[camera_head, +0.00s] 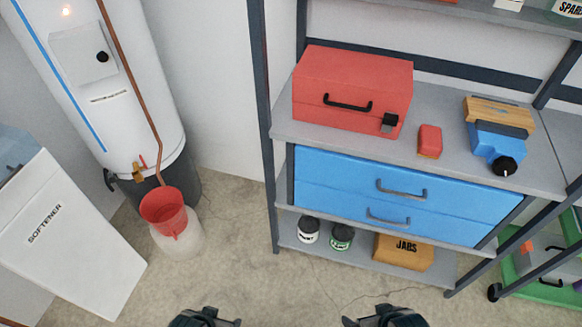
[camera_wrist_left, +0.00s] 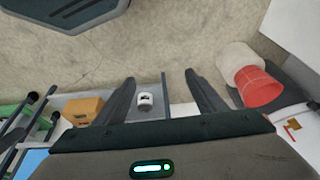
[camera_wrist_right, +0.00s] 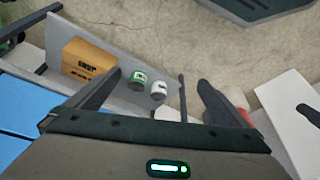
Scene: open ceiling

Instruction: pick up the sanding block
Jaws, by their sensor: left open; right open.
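A small red block with a tan underside (camera_head: 430,141), which looks like the sanding block, lies on the grey top shelf (camera_head: 345,143). It sits between the red toolbox and a blue tool with a wooden part. My left gripper (camera_wrist_left: 160,77) is open and empty; it also shows at the bottom edge of the head view (camera_head: 205,318). My right gripper (camera_wrist_right: 159,77) is open and empty; it also shows at the bottom of the head view (camera_head: 385,317). Both are well short of the shelf. The block is not visible in either wrist view.
The red toolbox (camera_head: 350,85) stands left of the block, the blue and wooden tool (camera_head: 497,140) right. Blue drawers (camera_head: 400,200) hang below. Jars and a box (camera_head: 404,252) are on the low shelf. The floor before the shelf is clear.

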